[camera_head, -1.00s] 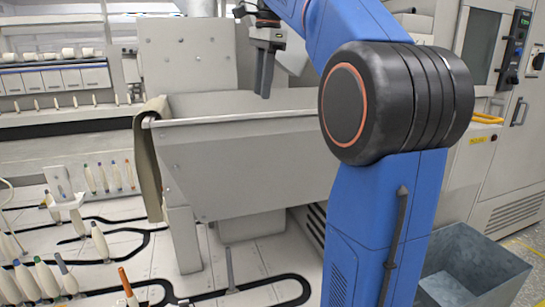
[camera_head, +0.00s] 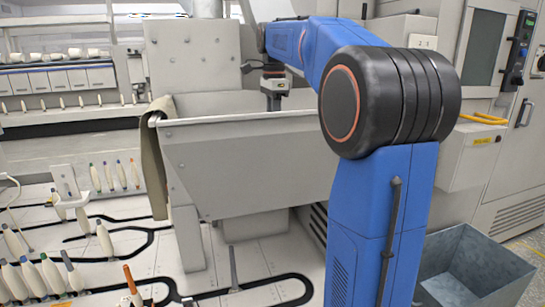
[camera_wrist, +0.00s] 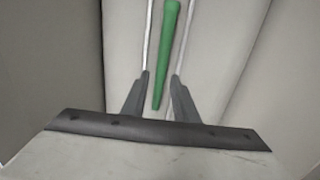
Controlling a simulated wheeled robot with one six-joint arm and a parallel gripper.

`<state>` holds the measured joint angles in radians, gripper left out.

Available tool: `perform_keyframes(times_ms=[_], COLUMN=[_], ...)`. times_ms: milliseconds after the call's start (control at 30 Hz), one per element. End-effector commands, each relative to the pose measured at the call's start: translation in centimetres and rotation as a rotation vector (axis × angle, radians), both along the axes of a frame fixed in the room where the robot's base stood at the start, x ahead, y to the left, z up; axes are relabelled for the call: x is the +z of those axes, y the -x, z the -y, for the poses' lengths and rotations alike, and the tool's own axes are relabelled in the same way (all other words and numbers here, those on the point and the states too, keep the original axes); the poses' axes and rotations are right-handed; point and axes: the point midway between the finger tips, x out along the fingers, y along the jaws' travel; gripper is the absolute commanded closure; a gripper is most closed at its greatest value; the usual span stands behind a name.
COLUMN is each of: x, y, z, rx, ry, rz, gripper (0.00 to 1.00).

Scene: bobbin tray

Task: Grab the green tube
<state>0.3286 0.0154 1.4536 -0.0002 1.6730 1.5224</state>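The green tube (camera_wrist: 166,55) shows in the wrist view as a long, slim, tapering rod against the pale grey bin walls. It lies in line between the two fingers of my gripper (camera_wrist: 161,76), with its narrow end toward the palm. The fingers are apart, with a gap visible on each side of the tube; I cannot tell how far below the tips it is. In the head view my gripper (camera_head: 273,101) points down into the grey bin (camera_head: 255,160), its tips hidden behind the front wall. The tube is hidden there.
A brown cloth (camera_head: 153,160) hangs over the bin's left edge. Several pale bobbins with coloured tips (camera_head: 75,275) stand on the floor at the left. An open blue-grey crate (camera_head: 475,270) stands at the lower right. The bin walls stand close around my gripper.

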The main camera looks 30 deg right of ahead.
Motion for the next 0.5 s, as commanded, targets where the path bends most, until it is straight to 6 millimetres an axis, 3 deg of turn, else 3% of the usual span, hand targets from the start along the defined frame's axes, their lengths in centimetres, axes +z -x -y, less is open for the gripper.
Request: perform_keyframes(times_ms=[367,500], x=[-3.0,-4.9], y=[-0.1,-0.4], z=[-0.1,-0.4], rx=[0.001,0.001], ry=[0.0,-0.001], rz=[-0.001,-0.002], gripper=[0.73,0.73])
